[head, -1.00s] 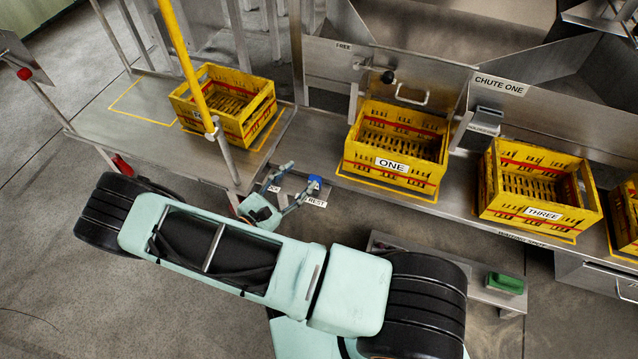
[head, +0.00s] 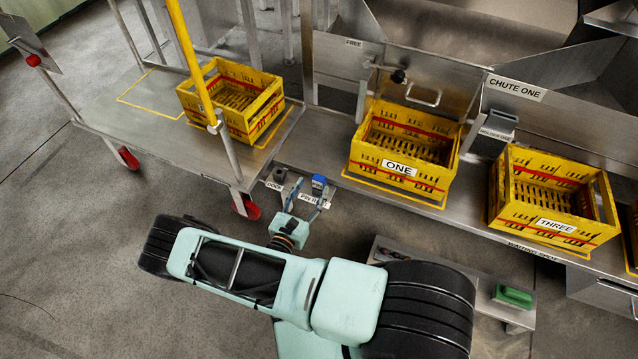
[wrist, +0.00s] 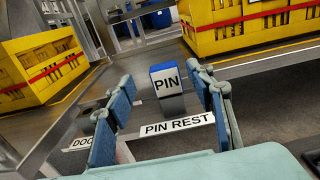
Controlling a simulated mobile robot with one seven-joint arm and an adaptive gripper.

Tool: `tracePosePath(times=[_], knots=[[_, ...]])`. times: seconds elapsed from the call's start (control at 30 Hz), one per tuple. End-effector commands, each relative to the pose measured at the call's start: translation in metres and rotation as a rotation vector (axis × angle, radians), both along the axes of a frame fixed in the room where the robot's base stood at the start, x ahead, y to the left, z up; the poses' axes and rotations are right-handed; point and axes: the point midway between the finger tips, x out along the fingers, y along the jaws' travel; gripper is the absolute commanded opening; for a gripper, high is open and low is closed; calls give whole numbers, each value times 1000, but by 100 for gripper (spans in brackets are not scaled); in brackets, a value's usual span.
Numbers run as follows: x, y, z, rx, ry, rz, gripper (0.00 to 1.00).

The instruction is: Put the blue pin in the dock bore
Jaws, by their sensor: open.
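The blue pin (wrist: 166,79) stands upright at the small plate labelled PIN REST (wrist: 178,127). It has a blue top, a PIN label and a grey metal lower part. In the head view the pin (head: 319,184) shows at the front edge of the bench. My gripper (wrist: 165,95) is open, its blue-padded fingers spread to either side of the pin in the wrist view, with the pin apparently just beyond the tips. My gripper also shows in the head view (head: 309,194).
Crate ONE (head: 402,184) stands behind and right of the pin, crate THREE (head: 560,231) farther right. Another yellow crate (head: 262,128) sits on the cart (head: 150,128) at left, beside a yellow post (head: 190,60). A green block (head: 513,296) lies on a low ledge.

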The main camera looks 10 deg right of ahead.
Motion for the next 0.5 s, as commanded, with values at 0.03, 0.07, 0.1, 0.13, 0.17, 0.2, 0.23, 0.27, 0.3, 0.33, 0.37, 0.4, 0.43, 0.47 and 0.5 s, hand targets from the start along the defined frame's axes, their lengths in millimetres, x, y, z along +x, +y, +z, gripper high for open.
tracePosePath(times=[0.03,0.07,0.1,0.13,0.17,0.2,0.23,0.27,0.3,0.33,0.37,0.4,0.43,0.47,0.5], knots=[[3,-3,-2,-1,-1,-2,49],[5,-6,-2,-1,-1,-3,49],[8,-10,-4,-1,0,-4,49],[10,-13,-5,-2,-1,-4,49],[14,-16,-6,-2,-1,-3,49],[18,-21,-7,-2,-1,-4,49],[22,-24,-7,-2,-1,-5,49],[26,-26,-7,0,-1,-3,49],[31,-29,-6,1,-2,-3,49],[34,-31,-5,0,-3,-3,49],[36,-32,-5,0,-3,-3,49],[37,-33,-4,1,-2,-1,49],[38,-33,-4,1,-2,-1,49],[38,-33,-4,2,-1,0,49],[38,-33,-3,2,-1,0,49]])
